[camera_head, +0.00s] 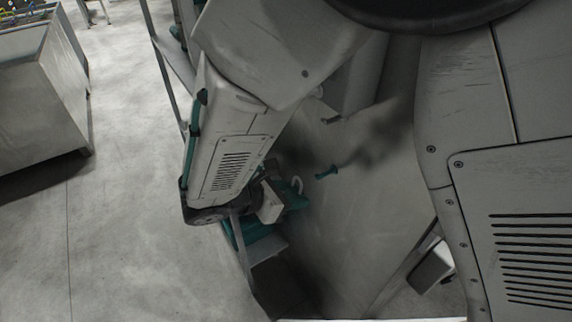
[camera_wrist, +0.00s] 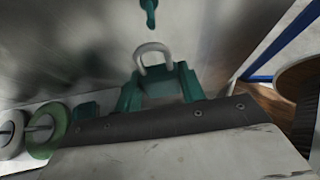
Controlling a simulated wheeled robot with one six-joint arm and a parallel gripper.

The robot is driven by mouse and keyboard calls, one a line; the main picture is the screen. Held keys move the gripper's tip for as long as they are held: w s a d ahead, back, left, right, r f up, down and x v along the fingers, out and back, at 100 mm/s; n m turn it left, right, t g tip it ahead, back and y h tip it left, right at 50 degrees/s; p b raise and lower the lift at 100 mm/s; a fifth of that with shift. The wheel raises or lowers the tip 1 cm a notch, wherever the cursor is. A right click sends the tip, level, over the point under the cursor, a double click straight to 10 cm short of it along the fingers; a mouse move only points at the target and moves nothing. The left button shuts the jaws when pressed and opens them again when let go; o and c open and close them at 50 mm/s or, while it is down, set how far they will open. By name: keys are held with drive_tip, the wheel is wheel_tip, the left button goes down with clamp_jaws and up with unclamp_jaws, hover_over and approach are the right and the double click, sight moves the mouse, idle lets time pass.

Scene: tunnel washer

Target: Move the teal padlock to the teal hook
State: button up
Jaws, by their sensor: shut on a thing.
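The teal padlock (camera_wrist: 160,88) is held between the two teal fingers of my gripper (camera_wrist: 158,78), which is shut on its body. Its pale, curved shackle points up and away from the gripper in the wrist view. In the head view, the shackle (camera_head: 297,184) shows beside my gripper (camera_head: 290,196), and the padlock body is hard to tell from the teal fingers. The teal hook (camera_head: 326,172) sticks out from a grey panel, to the right of the shackle and a little higher in the picture. In the wrist view, the hook (camera_wrist: 150,12) is at the top edge, apart from the shackle.
The grey panel (camera_head: 375,195) carries the hook and stands close to my gripper. Green and grey round parts (camera_wrist: 48,130) are at lower left in the wrist view, and a blue bar (camera_wrist: 290,40) is at right. A large grey cabinet (camera_head: 40,105) stands at far left, with open floor beside it.

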drive_tip(key=shift+w+d+f, duration=0.1)
drive_tip(key=shift+w+d, duration=0.55)
drive_tip(key=shift+d, duration=0.35)
drive_tip(key=shift+w+d, duration=0.65)
drive_tip(key=shift+d, duration=0.35)
drive_tip(key=shift+w+d+f, duration=0.1)
drive_tip(key=shift+w+d, duration=0.55)
drive_tip(key=shift+d, duration=0.35)
drive_tip(key=shift+w+d+f, duration=0.25)
drive_tip(key=shift+d+f, duration=0.1)
drive_tip(key=shift+f, duration=0.2)
drive_tip(key=o, duration=1.2)
